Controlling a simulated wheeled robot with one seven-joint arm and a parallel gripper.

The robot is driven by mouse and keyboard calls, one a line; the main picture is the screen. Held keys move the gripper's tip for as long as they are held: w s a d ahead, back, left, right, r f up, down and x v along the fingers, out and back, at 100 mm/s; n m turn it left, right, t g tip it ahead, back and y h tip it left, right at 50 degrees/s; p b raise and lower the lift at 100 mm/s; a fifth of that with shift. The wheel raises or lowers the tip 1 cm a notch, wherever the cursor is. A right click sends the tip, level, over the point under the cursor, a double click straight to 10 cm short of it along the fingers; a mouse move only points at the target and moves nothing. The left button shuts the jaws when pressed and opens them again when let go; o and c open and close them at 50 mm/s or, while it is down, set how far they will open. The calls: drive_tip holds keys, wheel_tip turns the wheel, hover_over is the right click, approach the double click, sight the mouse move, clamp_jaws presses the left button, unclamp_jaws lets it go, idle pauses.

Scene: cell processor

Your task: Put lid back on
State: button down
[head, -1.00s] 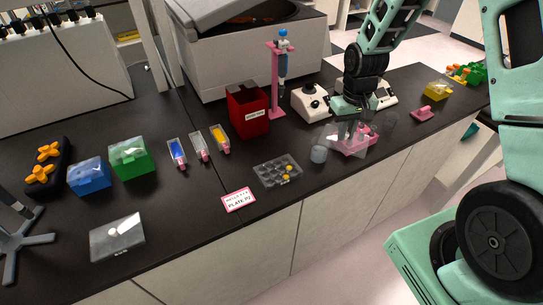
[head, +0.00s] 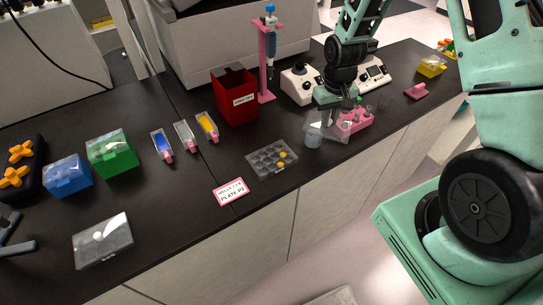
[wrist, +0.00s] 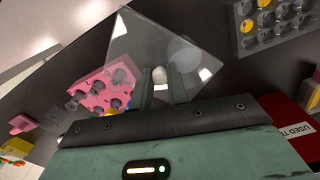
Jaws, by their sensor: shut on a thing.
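My gripper (head: 333,110) is shut on a clear, flat, square lid and holds it above the bench, beside the pink rack. In the wrist view the lid (wrist: 135,42) spreads out beyond the fingers (wrist: 161,90), with its white knob between the fingertips. In the head view the lid is faint and overlaps the clear cup and the rack. An open grey well plate (head: 258,168) with a few yellow wells lies on the bench to the left of my gripper. It also shows at the top right of the wrist view (wrist: 252,42).
The pink rack (head: 362,122) with tubes and a clear cup (head: 313,136) stand close to my gripper. A red bin (head: 236,99) and a pink pipette stand (head: 266,75) rise behind the plate. A pink-edged label card (head: 231,192) lies before it. Another clear-covered plate (head: 120,240) lies front left.

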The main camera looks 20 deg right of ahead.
drive_tip(key=shift+s+a+f, duration=0.1)
drive_tip(key=shift+f, duration=0.2)
wheel_tip(320, 180, up, 2)
drive_tip(key=shift+r+p, duration=0.1)
drive_tip(key=shift+p, duration=1.05)
